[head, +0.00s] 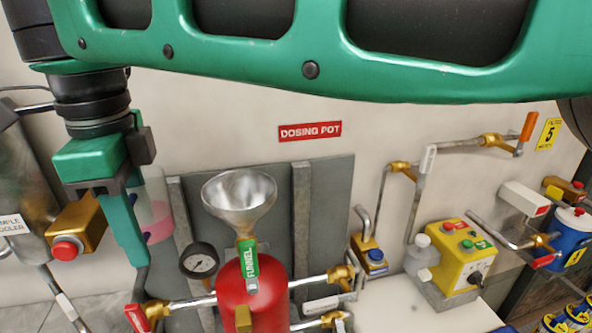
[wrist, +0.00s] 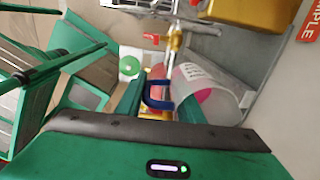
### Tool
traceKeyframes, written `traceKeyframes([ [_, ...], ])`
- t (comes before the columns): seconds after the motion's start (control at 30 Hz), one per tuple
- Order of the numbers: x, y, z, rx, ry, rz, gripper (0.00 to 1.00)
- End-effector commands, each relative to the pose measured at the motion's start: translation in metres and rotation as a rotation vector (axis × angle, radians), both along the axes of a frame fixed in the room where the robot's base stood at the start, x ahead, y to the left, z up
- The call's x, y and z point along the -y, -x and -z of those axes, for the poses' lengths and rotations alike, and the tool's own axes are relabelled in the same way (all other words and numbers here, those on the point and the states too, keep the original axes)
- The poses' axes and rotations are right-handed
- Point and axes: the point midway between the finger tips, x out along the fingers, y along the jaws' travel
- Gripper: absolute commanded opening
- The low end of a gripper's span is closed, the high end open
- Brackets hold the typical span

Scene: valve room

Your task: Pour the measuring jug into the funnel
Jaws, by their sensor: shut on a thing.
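The measuring jug (head: 157,205) is clear, holds pink liquid and looks upright. My gripper (head: 128,225) is shut on the jug's blue handle, and its green fingers partly hide the jug in the head view. In the wrist view the jug (wrist: 215,88) shows a white label and pink contents, with the blue handle (wrist: 156,97) between the fingers. The silver funnel (head: 240,198) stands wide end up on top of the red dosing pot (head: 252,290), above a green "FUNNEL" tag. The jug is to the left of the funnel and apart from it.
A pressure gauge (head: 198,260) sits left of the pot. Pipes and a yellow control box (head: 455,258) stand at right.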

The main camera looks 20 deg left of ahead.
Motion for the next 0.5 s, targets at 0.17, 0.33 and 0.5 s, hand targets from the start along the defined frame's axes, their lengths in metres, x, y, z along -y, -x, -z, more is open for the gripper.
traceKeyframes([
  [0.17,0.0020,-0.0030,-0.0003,0.000,-0.001,0.005,0.01],
  [0.33,0.0049,-0.0069,-0.0001,-0.008,-0.014,0.021,0.01],
  [0.5,0.0079,-0.0096,-0.0015,-0.033,-0.061,0.028,0.01],
])
